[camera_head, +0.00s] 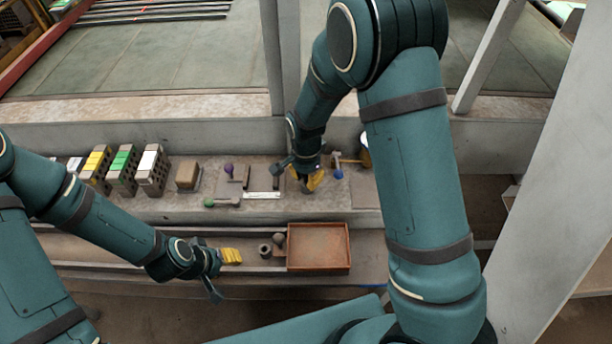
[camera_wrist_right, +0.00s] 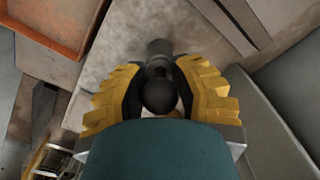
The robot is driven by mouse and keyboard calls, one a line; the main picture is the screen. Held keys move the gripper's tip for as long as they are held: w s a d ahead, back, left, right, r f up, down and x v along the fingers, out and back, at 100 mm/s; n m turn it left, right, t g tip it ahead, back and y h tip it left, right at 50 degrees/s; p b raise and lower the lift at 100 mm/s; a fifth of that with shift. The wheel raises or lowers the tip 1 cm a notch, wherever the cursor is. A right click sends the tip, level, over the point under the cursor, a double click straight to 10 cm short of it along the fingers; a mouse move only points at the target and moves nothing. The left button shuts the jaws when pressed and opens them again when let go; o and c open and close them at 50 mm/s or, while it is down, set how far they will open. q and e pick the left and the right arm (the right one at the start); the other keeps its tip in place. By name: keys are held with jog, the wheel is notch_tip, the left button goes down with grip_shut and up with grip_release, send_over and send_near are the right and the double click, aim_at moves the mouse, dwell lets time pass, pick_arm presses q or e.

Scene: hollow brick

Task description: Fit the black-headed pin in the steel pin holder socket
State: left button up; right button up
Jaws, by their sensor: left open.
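My right gripper (camera_head: 313,181) is low over the grey ledge, with yellow fingertips pointing down. In the right wrist view its fingers lie on both sides of a round black head (camera_wrist_right: 160,95), and they appear shut on the black-headed pin. A dark grey cylinder (camera_wrist_right: 157,48) shows just beyond the head; I cannot tell whether it is the pin's shaft or a socket. In the head view the pin is hidden by the gripper. My left gripper (camera_head: 228,277) is open and empty at the lower shelf, left of a grey hollow cylinder (camera_head: 265,250) and a dark round knob (camera_head: 279,239).
A rust-brown tray (camera_head: 319,268) sits on the lower shelf. On the ledge are a purple knob (camera_head: 229,168), a green knob (camera_head: 209,202), a blue knob (camera_head: 338,174), a pale ruler-like strip (camera_head: 262,195), a brown block (camera_head: 187,175) and several hollow bricks (camera_head: 152,169).

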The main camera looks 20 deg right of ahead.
jog(key=shift+o, duration=0.8)
notch_tip(320, 180, up, 12)
jog(key=shift+r, duration=0.1)
dwell(0.3)
